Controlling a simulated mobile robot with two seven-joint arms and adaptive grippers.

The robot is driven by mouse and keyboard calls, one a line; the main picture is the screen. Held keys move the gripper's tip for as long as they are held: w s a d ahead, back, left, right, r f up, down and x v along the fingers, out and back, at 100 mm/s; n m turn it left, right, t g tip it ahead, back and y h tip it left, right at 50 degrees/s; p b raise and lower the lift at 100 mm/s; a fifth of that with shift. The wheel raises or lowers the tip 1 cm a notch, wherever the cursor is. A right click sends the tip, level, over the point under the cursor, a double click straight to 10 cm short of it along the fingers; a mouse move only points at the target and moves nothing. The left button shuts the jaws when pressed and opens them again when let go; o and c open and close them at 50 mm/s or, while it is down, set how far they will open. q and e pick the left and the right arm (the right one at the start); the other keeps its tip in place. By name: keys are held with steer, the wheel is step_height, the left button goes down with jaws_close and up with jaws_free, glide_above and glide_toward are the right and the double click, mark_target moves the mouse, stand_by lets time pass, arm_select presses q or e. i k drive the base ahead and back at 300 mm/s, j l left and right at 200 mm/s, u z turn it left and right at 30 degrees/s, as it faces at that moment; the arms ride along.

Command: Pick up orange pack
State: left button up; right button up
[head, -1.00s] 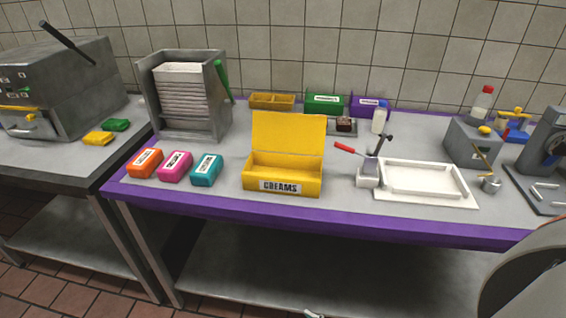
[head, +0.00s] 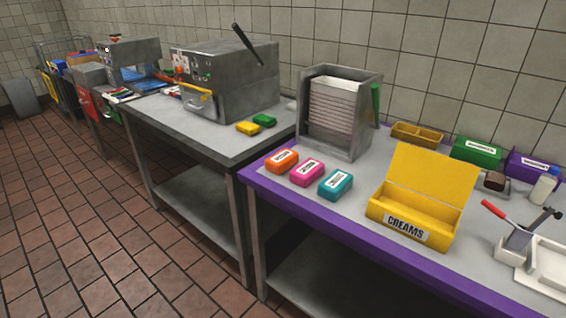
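The orange pack (head: 282,161) lies on the purple-edged table (head: 300,206) near its left front corner. It has a white label on top. A pink pack (head: 307,172) lies just right of it, and a teal pack (head: 336,185) lies further right. The orange pack is fully visible, with nothing on it. Neither of my grippers shows in the head view.
An open yellow box marked CREAMS (head: 412,218) stands right of the packs. A grey rack with stacked white sheets (head: 338,112) stands behind them. A grey machine (head: 226,85) sits on the left table. The tiled floor (head: 120,225) at left is clear.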

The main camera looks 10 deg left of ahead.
mark_target(284, 160)
steer(key=i+j+z, duration=0.1)
steer(key=j, duration=0.3)
steer(key=i+j, duration=0.2)
steer(key=j, duration=0.2)
steer(key=i+j+z, duration=0.15)
steer(key=j, duration=0.25)
steer(key=i+j+z, duration=0.1)
steer(key=j, duration=0.3)
steer(key=i+j, duration=0.15)
steer(key=j, duration=0.25)
steer(key=i+j+z, duration=0.15)
steer(key=j, duration=0.3)
